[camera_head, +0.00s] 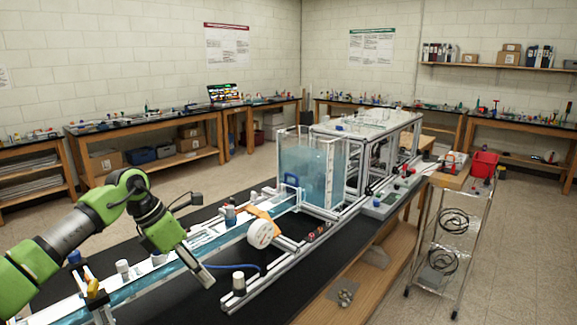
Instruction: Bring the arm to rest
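My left arm (103,207), green and grey, comes in from the lower left and bends down over the bench. Its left gripper (203,277) points down and to the right, above the near side of the long channel (140,287). It is small and seen at an angle, so I cannot tell whether its fingers are open or shut. Nothing clearly shows held in it. My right gripper is not in view.
The extrusion frame with a clear water tank (312,170) stands on the black bench. A white round part (262,233) and a white-capped post (239,283) are close to the gripper. A wire cart (452,235) stands at the right. Open floor lies beyond the bench.

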